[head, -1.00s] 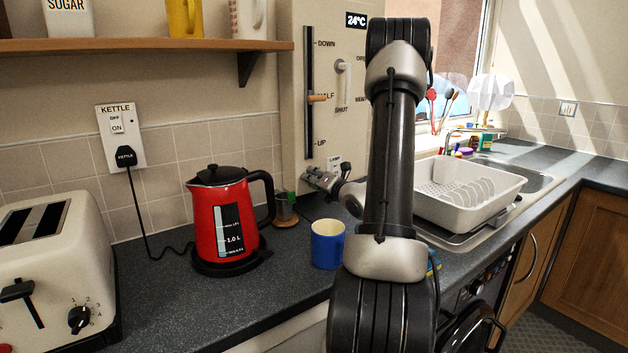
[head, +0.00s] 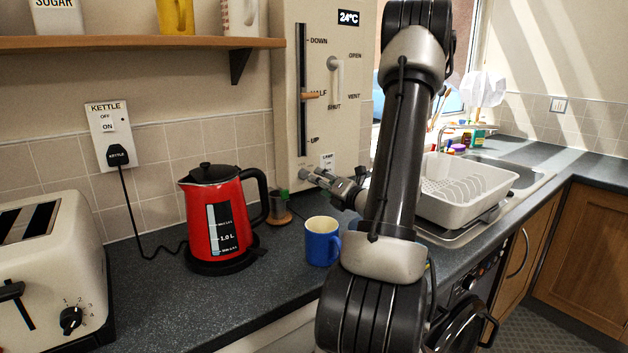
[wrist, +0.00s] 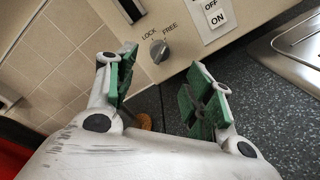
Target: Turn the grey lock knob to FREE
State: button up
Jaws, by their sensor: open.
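The grey lock knob (wrist: 159,51) is on the cream panel (wrist: 185,45) in the wrist view, below the printed words LOCK and FREE. A pale mark shows on its face; I cannot tell for sure which word it points to. My gripper (wrist: 158,90) is open, with green-padded fingers apart on either side below the knob. Nothing is between the pads, and the knob lies beyond the fingertips.
A white ON/OFF switch (wrist: 216,14) sits right of the knob.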

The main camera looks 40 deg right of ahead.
jog(key=s, duration=0.3)
jog(key=shift+a+r, duration=0.1)
jog(key=shift+a, duration=0.05)
dwell(0.5)
